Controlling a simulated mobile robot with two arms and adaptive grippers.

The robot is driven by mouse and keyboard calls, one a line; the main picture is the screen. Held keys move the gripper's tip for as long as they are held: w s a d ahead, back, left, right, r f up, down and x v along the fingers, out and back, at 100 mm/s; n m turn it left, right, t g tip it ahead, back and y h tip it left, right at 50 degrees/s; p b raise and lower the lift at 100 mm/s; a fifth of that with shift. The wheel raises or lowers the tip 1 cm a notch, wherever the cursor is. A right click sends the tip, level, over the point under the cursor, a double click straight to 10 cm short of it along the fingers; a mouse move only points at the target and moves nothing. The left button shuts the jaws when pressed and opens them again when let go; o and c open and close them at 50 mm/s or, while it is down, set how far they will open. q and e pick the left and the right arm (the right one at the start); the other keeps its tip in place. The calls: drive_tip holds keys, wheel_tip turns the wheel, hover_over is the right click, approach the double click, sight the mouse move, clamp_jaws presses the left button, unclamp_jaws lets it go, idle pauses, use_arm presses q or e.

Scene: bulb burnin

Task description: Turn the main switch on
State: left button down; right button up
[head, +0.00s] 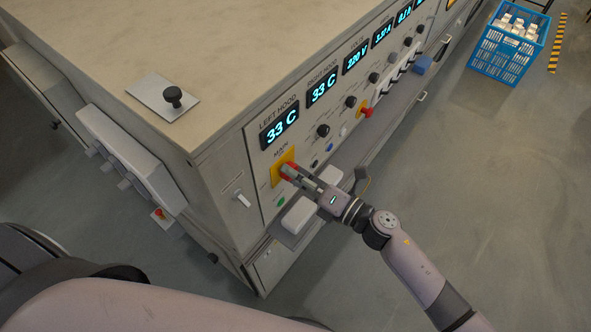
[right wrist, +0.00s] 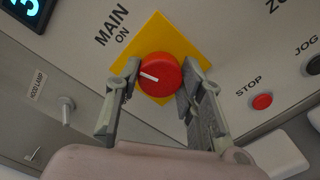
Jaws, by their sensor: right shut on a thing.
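The main switch is a red round knob (right wrist: 159,75) with a white pointer line, on a yellow plate (right wrist: 182,36) marked MAIN and ON. In the right wrist view its pointer aims left and slightly up, not toward the word ON. In the head view the yellow plate (head: 276,172) is on the near end of the panel. My right gripper (head: 289,171) is at the knob, with one finger on each side of it; in the right wrist view the fingers (right wrist: 158,88) are closed on its sides. My left gripper is not in view.
A red stop button (right wrist: 262,101) and a hood lamp toggle (right wrist: 67,105) flank the knob. Lit displays (head: 280,124) read 33 C above. A black knob (head: 173,95) stands on the bench top. A blue crate (head: 509,47) is on the floor at the upper right.

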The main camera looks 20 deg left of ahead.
drive_tip(key=shift+w+r+m+p, duration=0.1)
drive_tip(key=shift+m+p, duration=0.45)
drive_tip(key=shift+m, duration=0.95)
drive_tip(key=o, duration=1.1)
drive_tip(key=shift+o, duration=0.2)
drive_tip(key=v, duration=1.2)
drive_tip(key=shift+m, duration=0.3)
